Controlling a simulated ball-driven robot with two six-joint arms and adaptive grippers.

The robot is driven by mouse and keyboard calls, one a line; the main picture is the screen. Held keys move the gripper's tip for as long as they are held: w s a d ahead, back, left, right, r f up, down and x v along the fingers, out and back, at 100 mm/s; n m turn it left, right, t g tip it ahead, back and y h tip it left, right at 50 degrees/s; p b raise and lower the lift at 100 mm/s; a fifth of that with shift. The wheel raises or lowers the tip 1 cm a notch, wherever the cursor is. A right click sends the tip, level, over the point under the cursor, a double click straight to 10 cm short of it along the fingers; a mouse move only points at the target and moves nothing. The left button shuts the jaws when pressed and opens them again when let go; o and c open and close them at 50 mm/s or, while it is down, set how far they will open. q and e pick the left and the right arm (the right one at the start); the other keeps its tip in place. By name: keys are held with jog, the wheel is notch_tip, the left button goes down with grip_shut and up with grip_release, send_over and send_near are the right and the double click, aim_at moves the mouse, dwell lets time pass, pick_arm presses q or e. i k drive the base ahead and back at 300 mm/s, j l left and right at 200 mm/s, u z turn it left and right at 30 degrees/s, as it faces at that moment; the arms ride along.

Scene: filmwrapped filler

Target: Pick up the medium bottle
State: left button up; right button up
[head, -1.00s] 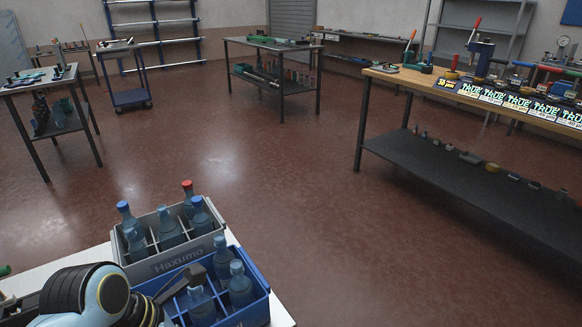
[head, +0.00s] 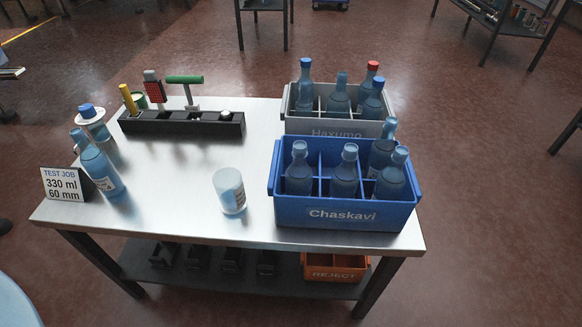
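A blue-grey bottle (head: 102,172) with a narrow neck and a pale label stands on the left of the steel table, beside the sign reading TEST JOB, 330 ml, 60 mm (head: 64,185). Several uncapped bottles, one of them here (head: 345,178), stand in the blue Chaskavi crate (head: 340,213). Several bottles, some with blue caps and one with a red cap (head: 372,66), stand in the grey Haxumo crate (head: 335,127) behind it. I cannot tell which bottle is the medium one. Neither gripper shows.
A blue-capped container (head: 92,122) is at the back left. A black rack (head: 182,124) with tools stands at the back. An orange REJECT bin (head: 335,268) is on the lower shelf. The table's middle is mostly clear.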

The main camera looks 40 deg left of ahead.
aim_at(97, 164)
jog(key=u, duration=2.5)
